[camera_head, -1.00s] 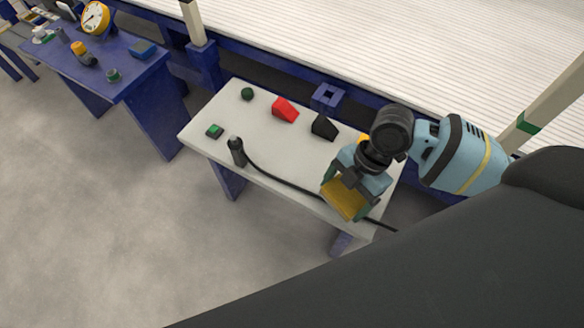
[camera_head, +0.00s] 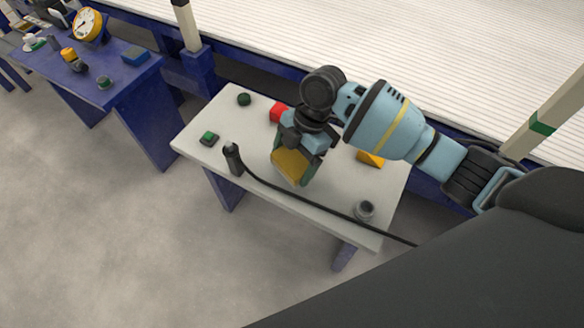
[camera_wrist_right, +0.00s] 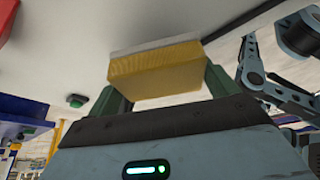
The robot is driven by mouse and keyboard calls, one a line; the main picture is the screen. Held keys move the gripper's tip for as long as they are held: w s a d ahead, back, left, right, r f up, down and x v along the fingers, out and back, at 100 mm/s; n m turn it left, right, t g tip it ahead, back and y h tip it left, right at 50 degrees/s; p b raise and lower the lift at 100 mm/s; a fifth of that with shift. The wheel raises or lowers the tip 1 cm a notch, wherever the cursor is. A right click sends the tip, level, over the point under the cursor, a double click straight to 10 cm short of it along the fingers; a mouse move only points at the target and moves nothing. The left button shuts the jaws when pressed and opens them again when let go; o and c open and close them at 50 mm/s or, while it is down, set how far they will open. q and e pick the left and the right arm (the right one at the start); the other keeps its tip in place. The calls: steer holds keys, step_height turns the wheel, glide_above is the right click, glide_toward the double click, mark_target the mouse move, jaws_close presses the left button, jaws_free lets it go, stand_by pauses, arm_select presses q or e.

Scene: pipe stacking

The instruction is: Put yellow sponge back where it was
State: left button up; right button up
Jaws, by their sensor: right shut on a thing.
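The yellow sponge (camera_head: 290,167) is gripped in my right gripper (camera_head: 294,168), above the middle of the white table (camera_head: 330,190). It looks tilted in the head view. In the right wrist view the sponge (camera_wrist_right: 155,72), yellow with a pale layer along its upper edge, sits between the green fingers of the right gripper (camera_wrist_right: 165,85). A gap between the sponge and the tabletop is hard to judge. My left gripper is not seen.
The table holds a dark green round piece (camera_head: 244,99), a green-topped button (camera_head: 209,138), a red block (camera_head: 278,113), an orange-yellow wedge (camera_head: 370,159) and a grey round part (camera_head: 364,209). A black-handled tool (camera_head: 233,158) trails a cable (camera_head: 320,203) along the front.

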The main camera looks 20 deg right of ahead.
mark_target(292, 169)
steer(key=shift+f+b, duration=0.65)
steer(key=shift+f, duration=1.1)
steer(key=shift+f, duration=0.1)
steer(key=o, duration=0.8)
steer(key=shift+d+r, duration=0.1)
steer(key=shift+r, duration=0.3)
steer(key=p+v, duration=0.3)
steer(key=v, duration=0.8)
steer(key=shift+r, duration=0.25)
